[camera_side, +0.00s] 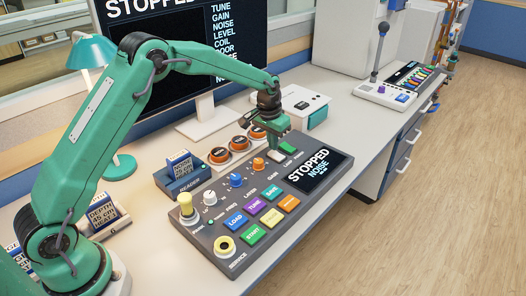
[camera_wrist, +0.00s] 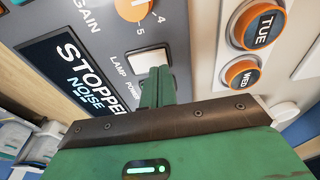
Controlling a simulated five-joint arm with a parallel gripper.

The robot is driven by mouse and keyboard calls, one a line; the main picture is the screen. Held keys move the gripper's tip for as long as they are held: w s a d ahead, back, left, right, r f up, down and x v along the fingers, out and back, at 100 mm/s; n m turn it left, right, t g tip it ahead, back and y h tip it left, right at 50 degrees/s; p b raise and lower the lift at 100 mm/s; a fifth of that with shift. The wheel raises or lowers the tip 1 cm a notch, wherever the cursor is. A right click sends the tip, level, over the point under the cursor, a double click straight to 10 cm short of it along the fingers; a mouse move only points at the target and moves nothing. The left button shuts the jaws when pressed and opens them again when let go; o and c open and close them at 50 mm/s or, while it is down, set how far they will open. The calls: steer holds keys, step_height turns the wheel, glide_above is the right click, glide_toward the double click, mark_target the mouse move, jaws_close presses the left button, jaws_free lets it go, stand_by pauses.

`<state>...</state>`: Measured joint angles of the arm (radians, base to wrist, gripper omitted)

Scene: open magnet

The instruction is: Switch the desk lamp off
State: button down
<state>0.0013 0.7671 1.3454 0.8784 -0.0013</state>
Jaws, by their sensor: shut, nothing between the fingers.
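The desk lamp has a teal shade (camera_side: 93,50) and a round teal base (camera_side: 121,167), behind my arm in the side view. A bright area shows under the shade. My gripper (camera_side: 275,146) is shut and empty, low over the back of the grey console. In the wrist view, my gripper's fingertips (camera_wrist: 158,72) are beside a white switch (camera_wrist: 150,58) in line with the label LAMP. The label POWER is next to it, and my fingers cover the panel there. I cannot tell whether the fingers touch the switch.
The console (camera_side: 207,240) has coloured buttons, knobs and a screen (camera_side: 316,172) reading STOPPED NOISE. Orange-ringed day buttons (camera_side: 240,143) stand behind it. A monitor (camera_side: 240,50) is at the back. The desk to the right of the console is clear up to another control box (camera_side: 385,95).

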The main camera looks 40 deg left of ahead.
mark_target(272, 152)
steer(key=shift+f, duration=0.65)
stand_by(0.6)
steer(key=shift+r, duration=3.55)
steer(key=shift+r, duration=0.1)
